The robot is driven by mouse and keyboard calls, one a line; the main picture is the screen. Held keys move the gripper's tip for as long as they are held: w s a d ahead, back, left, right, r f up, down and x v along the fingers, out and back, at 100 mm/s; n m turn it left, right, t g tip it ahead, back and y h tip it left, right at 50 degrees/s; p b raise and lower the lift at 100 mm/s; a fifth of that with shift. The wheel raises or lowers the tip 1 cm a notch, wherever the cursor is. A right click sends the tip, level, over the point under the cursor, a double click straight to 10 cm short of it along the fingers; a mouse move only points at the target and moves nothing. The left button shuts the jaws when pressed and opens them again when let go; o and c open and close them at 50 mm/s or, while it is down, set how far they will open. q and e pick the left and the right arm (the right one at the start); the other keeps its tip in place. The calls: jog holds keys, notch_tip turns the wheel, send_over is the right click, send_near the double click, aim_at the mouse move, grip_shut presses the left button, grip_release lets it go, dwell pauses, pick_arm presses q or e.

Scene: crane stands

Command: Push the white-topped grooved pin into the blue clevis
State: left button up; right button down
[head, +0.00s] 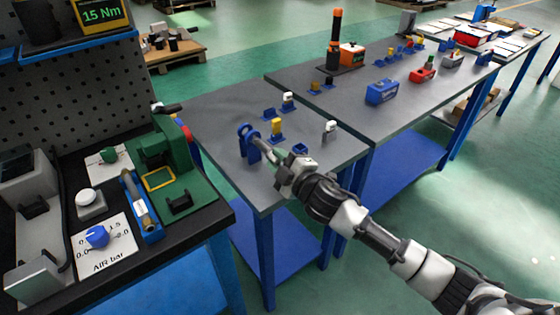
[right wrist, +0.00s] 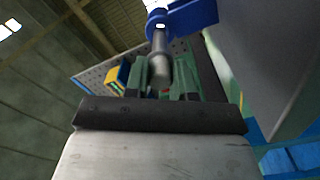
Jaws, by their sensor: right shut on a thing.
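The blue clevis (head: 249,141) stands upright near the left edge of the grey table. Its blue body (right wrist: 196,16) also shows at the top of the right wrist view. My right gripper (head: 272,153) is just right of the clevis, shut on a grey metal pin. In the right wrist view, this pin (right wrist: 160,60) sits between the fingertips and reaches up to the blue clevis. A white piece shows at the pin's far end, by the clevis. How deep the pin sits and its groove cannot be made out. My left gripper is not in view.
White-topped pieces (head: 288,98) (head: 330,127) and a yellow one (head: 277,126) stand in blue holders nearby. A small blue holder (head: 300,149) is right of my gripper. A black bench (head: 190,222) with a green fixture (head: 165,150) stands at left.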

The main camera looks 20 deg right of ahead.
aim_at(266, 146)
jog(key=shift+b+x, duration=0.4)
jog(key=shift+x, duration=3.1)
jog(key=c, duration=0.9)
grip_release()
jog(key=shift+o, duration=0.2)
jog(key=shift+p+v, duration=0.45)
jog(key=shift+v, duration=0.45)
jog(key=shift+p+v, duration=0.55)
jog(key=shift+v, duration=1.1)
